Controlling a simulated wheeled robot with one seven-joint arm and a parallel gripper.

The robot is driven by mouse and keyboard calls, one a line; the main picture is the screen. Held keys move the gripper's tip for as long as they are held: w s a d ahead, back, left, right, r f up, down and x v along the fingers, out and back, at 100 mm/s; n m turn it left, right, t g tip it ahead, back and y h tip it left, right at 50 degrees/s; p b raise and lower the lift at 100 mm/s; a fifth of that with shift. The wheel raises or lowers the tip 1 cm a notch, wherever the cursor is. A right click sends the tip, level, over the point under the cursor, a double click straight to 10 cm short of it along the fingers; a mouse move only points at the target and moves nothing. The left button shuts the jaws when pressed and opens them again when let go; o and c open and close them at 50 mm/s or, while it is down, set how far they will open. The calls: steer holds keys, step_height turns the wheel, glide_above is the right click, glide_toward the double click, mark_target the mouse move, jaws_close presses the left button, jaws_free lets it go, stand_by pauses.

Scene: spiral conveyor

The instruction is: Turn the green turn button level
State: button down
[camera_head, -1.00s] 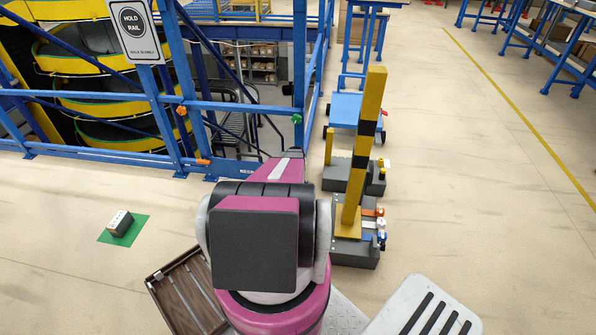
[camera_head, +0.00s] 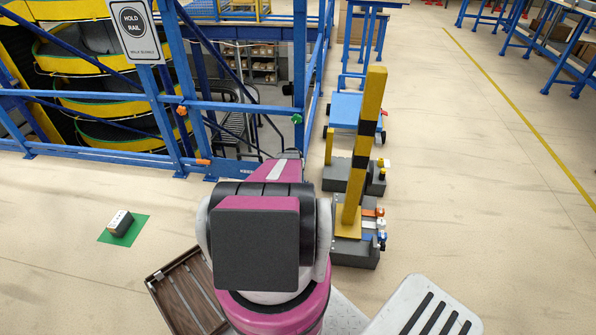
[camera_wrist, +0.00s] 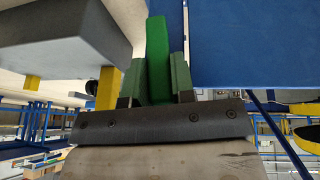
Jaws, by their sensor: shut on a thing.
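The green turn button (camera_wrist: 157,50) shows in the wrist view as a green bar beside a blue panel (camera_wrist: 236,45). My gripper (camera_wrist: 156,78) has one finger on each side of the bar and is shut on it. The bar runs lengthwise between the fingers; I cannot tell whether it is level.
A blue railing (camera_head: 90,95) with an orange knob (camera_head: 181,110) stands ahead, before the spiral conveyor (camera_head: 95,60). A yellow-black post (camera_head: 367,130) on a grey base is at the right. A dark box on a green mat (camera_head: 139,226) lies left. Floor farther right is clear.

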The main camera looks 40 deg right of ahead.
steer(key=shift+w+a+f+g+h, duration=0.1)
steer(key=shift+a+g+h, duration=0.05)
steer(key=shift+g+h, duration=0.4)
steer(key=c, duration=1.2)
jaws_free()
steer(key=shift+c, duration=0.2)
steer(key=v, duration=1)
steer(key=shift+a+r, duration=0.15)
steer(key=shift+r, duration=0.25)
